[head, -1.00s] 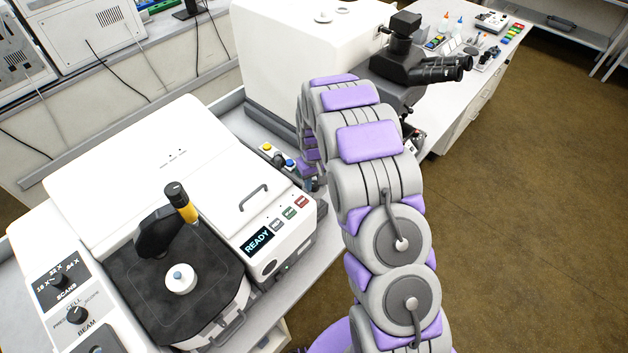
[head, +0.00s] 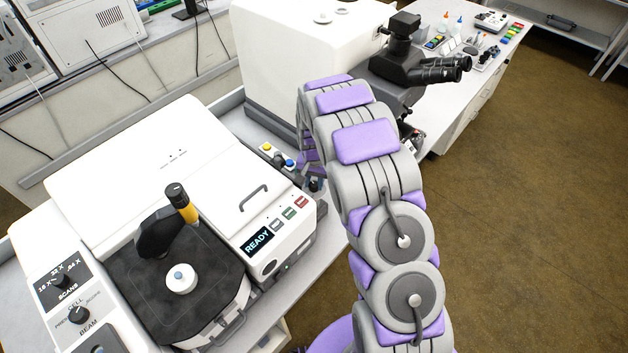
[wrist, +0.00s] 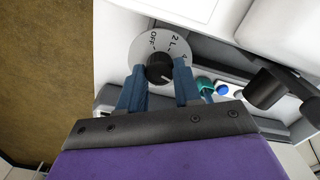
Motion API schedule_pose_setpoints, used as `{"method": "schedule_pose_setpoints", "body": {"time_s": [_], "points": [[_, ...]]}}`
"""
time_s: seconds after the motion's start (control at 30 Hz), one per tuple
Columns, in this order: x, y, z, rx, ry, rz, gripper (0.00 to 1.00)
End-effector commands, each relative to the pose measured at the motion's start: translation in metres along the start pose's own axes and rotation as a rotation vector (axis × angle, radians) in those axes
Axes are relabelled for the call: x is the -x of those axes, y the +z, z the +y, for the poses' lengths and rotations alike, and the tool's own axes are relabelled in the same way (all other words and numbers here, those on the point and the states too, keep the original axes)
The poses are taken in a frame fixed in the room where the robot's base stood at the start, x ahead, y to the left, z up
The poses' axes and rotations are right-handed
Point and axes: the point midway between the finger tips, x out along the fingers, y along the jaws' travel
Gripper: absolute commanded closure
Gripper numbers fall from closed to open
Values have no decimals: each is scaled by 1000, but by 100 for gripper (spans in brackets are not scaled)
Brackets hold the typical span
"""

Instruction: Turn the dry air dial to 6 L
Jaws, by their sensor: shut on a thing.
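The dry air dial shows in the wrist view as a black knob (wrist: 159,67) on a round grey plate (wrist: 147,43) marked "OFF" and "2 L". A pale pointer line on the knob points to the lower right in that view. My gripper (wrist: 160,76) has its two blue fingers on either side of the knob and is shut on it.
In the wrist view, a teal knob (wrist: 205,84) and a blue button (wrist: 222,89) sit close to the right finger. In the head view, the instrument with the "READY" display (head: 257,243) stands left of my arm, and a microscope (head: 420,65) stands behind it.

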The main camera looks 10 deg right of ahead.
Motion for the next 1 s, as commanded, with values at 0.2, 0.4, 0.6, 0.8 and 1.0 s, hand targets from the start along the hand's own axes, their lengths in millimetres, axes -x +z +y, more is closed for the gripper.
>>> {"method": "schedule_pose_setpoints", "body": {"time_s": [0.2,0.4,0.6,0.8,1.0], "points": [[0,0,0,-96,0,0,97],[0,0,0,-138,0,0,97],[0,0,-1,-149,-1,0,97],[0,0,-1,-148,-1,0,97],[0,0,-1,-148,-1,0,52]]}}
